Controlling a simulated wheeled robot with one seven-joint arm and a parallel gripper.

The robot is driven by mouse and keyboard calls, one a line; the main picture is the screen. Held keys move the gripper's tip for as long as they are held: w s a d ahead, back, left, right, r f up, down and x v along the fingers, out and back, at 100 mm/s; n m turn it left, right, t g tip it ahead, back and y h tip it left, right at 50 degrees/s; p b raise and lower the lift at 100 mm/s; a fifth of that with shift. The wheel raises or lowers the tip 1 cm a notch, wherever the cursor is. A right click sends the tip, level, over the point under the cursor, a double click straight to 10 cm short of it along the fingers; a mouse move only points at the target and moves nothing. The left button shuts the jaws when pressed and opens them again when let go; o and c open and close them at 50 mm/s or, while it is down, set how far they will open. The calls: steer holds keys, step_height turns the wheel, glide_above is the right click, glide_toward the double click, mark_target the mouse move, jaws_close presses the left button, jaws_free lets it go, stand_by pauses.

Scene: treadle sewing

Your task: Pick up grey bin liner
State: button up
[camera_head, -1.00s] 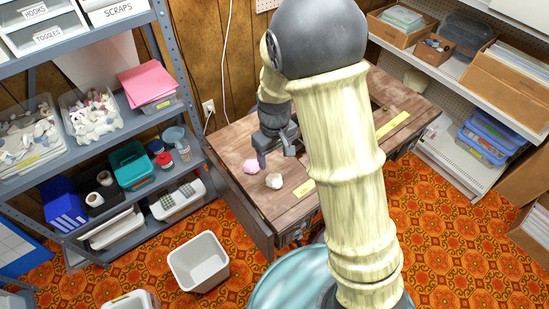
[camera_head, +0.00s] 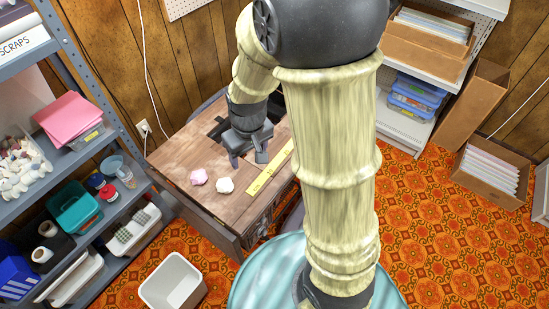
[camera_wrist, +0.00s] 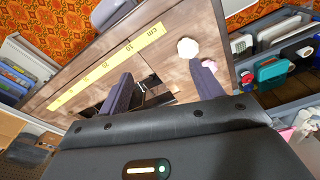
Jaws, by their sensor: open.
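My gripper (camera_head: 248,162) is open and empty above the wooden sewing table (camera_head: 170,160); its two fingers also show in the wrist view (camera_wrist: 162,78). A pale, crumpled lump (camera_head: 225,185) lies on the table, left of and nearer than my gripper. In the wrist view the pale lump (camera_wrist: 188,48) is near the right fingertip. A pink lump (camera_head: 198,177) lies beside it. An open, light grey bin (camera_head: 172,284) stands on the floor in front of the table. I cannot tell which of these, if any, is the grey bin liner.
A yellow ruler (camera_head: 265,177) lies on the table, right of the lumps. A dark opening (camera_wrist: 150,87) in the tabletop is under my gripper. A loaded blue-grey shelf (camera_head: 100,150) stands left of the table.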

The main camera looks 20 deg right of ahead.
steer(key=s+d+r+m+t, duration=0.1)
steer(key=s+d+r+m, duration=0.2)
steer(key=s+d, duration=0.2)
steer(key=shift+s+d, duration=0.15)
steer(key=shift+s, duration=0.55)
steer(key=shift+c, duration=0.3)
steer(key=c, duration=0.3)
steer(key=shift+c, duration=0.2)
steer(key=shift+c, duration=1.3)
